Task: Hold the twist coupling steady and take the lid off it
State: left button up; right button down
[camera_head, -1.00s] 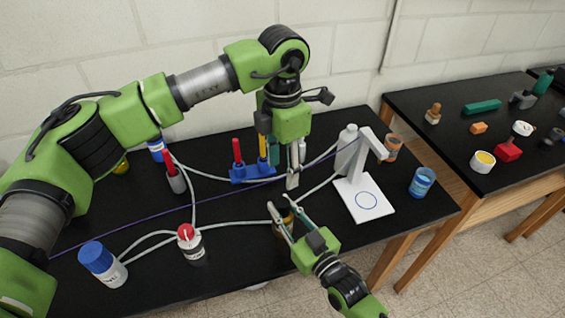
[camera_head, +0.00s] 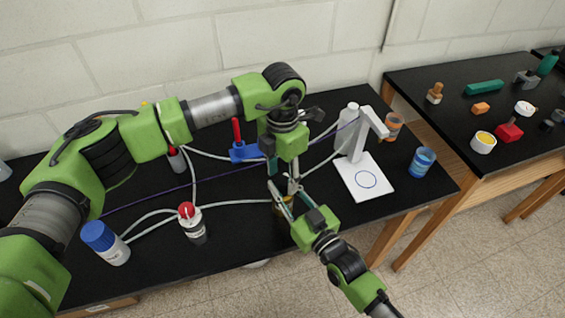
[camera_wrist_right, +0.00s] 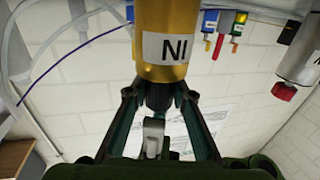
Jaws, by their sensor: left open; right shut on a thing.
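The twist coupling is a gold cylinder with a white "NI" label (camera_wrist_right: 165,40) in the right wrist view, which looks upside down. A dark knob-like part (camera_wrist_right: 158,96) shows at its end. In the head view the coupling (camera_head: 279,206) is mostly hidden behind my grippers. My right gripper (camera_head: 282,197) is shut on the coupling; the exact contact is hard to see. My left gripper (camera_head: 283,183) is open, pointing down just above the coupling. A grey finger-like part (camera_wrist_right: 153,135) shows near the knob; whether it touches is unclear.
A white stand (camera_head: 362,178) and blue cup (camera_head: 422,161) are to the right. A red-topped jar (camera_head: 192,222) and blue-capped bottle (camera_head: 104,243) stand left, with pale hoses and a purple cord across the black table. A blue rack (camera_head: 243,152) is behind.

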pick_arm(q)
jog(key=shift+f, duration=0.4)
grip_shut()
jog(key=n, duration=0.4)
pick_arm(e)
jog(key=shift+f, duration=0.1)
dwell(0.9)
pick_arm(q)
jog(key=shift+c, duration=0.6)
grip_release()
jog(key=shift+r, duration=0.1)
